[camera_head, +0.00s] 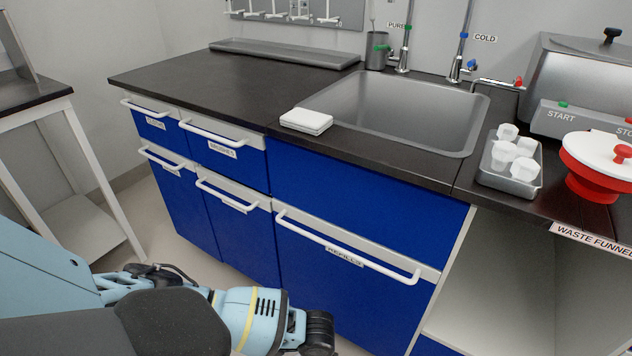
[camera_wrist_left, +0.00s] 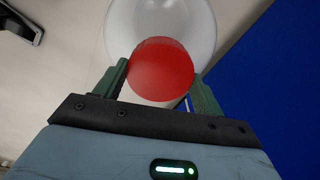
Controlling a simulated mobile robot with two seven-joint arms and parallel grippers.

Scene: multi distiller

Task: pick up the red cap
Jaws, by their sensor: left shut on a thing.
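The red cap (camera_wrist_left: 162,70) is in the left wrist view, round and upright in the middle of the picture. My left gripper (camera_wrist_left: 162,82) has its two green fingers on either side of the cap and is shut on it. A clear, rounded, see-through vessel (camera_wrist_left: 120,25) shows directly behind the cap. I cannot tell whether the cap is joined to it. In the head view my left arm comes in at the bottom left, in front of the blue cabinets, and its fingers and the cap are out of sight. My right gripper is in neither view.
The black counter (camera_head: 215,75) holds a sink (camera_head: 400,110), a white folded cloth or pad (camera_head: 306,120), a tray of white cups (camera_head: 512,182) and a red-and-white waste funnel (camera_head: 590,180). Blue drawers (camera_head: 350,205) with white handles stand close to my left arm. A side table (camera_head: 65,130) is at left.

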